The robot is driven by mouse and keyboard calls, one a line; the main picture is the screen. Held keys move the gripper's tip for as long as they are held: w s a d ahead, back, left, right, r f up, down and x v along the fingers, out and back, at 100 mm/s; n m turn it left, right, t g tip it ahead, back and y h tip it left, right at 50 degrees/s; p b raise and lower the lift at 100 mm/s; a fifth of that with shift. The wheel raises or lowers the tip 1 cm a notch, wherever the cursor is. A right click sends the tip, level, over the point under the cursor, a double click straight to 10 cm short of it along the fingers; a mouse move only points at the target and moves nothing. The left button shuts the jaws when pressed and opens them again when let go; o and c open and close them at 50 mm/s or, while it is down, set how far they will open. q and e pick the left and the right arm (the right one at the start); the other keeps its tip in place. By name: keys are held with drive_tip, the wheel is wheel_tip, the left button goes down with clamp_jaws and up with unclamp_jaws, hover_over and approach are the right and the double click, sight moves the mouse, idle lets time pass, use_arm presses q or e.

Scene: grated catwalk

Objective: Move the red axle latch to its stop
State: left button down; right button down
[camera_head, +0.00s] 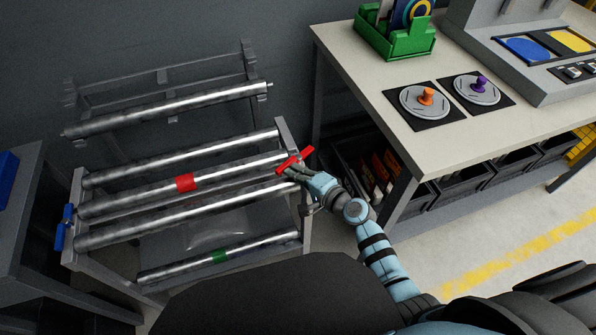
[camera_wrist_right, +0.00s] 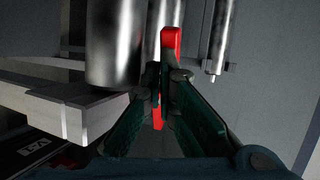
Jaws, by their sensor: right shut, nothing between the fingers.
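The red axle latch (camera_head: 303,155) is a small red bar at the right end of the rack, beside the end of the roller with the red band (camera_head: 185,182). In the head view it slants up to the right. In the right wrist view the red latch (camera_wrist_right: 171,44) stands nearly upright just beyond the fingertips, with red also showing below them. My right gripper (camera_head: 294,171) is shut and empty, with its fingertips right at the latch; I cannot tell whether they touch it. The fingers hide the latch's middle. My left gripper is not in view.
The rack's right side plate (camera_head: 290,135) is close to the right gripper. A blue latch (camera_head: 66,226) is at the rack's left end. A workbench (camera_head: 350,50) with dark bins (camera_head: 440,188) below stands to the right. Open floor (camera_head: 500,225) lies in front of the bench.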

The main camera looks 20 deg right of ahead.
drive_tip(key=shift+w+a, duration=0.15)
drive_tip(key=shift+a, duration=0.2)
drive_tip(key=shift+w+a, duration=0.5)
drive_tip(key=shift+a, duration=0.25)
idle(0.5)
